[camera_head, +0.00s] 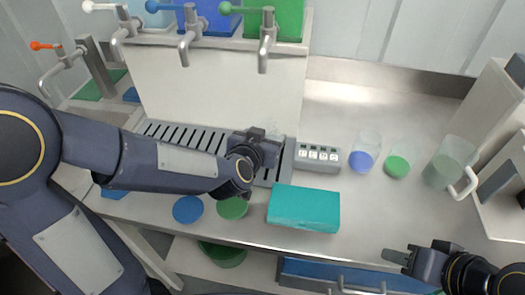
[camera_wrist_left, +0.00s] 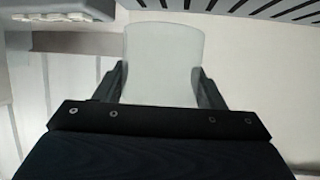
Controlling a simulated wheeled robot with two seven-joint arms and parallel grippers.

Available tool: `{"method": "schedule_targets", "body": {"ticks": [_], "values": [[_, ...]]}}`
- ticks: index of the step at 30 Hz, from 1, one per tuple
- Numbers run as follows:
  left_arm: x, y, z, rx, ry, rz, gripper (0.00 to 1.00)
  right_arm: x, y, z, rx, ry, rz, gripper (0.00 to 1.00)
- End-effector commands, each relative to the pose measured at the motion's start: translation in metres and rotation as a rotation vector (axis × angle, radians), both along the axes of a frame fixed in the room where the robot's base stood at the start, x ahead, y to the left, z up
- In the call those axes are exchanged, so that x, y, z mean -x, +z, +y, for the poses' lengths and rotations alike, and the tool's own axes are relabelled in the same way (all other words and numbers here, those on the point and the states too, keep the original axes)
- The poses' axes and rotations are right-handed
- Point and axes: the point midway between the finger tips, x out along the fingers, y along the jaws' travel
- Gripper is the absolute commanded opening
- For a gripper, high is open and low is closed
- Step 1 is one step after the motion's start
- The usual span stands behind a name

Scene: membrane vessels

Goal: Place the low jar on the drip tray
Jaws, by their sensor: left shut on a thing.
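My left gripper (camera_head: 272,147) is shut on a pale, see-through jar, which I take to be the low jar (camera_wrist_left: 164,62). In the left wrist view the jar stands between the two fingers; in the head view it is mostly hidden by the gripper. The drip tray (camera_head: 288,163) is the grey slotted tray below the taps, and the left gripper is over its right end. Tray slots also show at the top right of the left wrist view. My right gripper (camera_head: 412,258) is at the lower right, away from the jar; its finger gap is unclear.
A teal box (camera_head: 304,208) lies in front of the tray. A button panel (camera_head: 317,155) is right of it, then a blue-filled glass (camera_head: 362,158), a green-filled glass (camera_head: 397,165) and a handled jug (camera_head: 449,163). Taps (camera_head: 187,40) overhang the tray. Blue (camera_head: 188,209) and green (camera_head: 232,208) discs lie in front.

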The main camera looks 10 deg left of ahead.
Motion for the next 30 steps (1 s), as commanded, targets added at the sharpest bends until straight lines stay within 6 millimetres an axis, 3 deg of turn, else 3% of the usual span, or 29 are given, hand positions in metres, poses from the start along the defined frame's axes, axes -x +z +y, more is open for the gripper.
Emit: {"method": "schedule_targets", "body": {"ticks": [9, 23, 24, 28, 30], "values": [[-0.006, -0.039, 0.008, -0.002, 0.001, 0.003, 0.41, 0.000, -0.019, 0.000, 0.000, 0.000, 0.000, 0.36], [-0.006, -0.046, 0.007, 0.001, -0.001, -0.001, 0.41, 0.000, -0.023, 0.000, 0.000, 0.000, 0.000, 0.36], [-0.006, -0.045, 0.007, 0.001, -0.001, -0.001, 0.66, 0.000, -0.022, 0.000, 0.000, 0.000, 0.000, 0.36], [-0.006, -0.044, 0.007, 0.000, -0.001, 0.000, 0.83, 0.000, -0.022, 0.000, 0.000, 0.000, 0.000, 0.36], [-0.006, -0.044, 0.007, 0.000, -0.001, 0.000, 0.85, 0.000, -0.022, 0.000, 0.000, 0.000, 0.000, 0.36]]}}
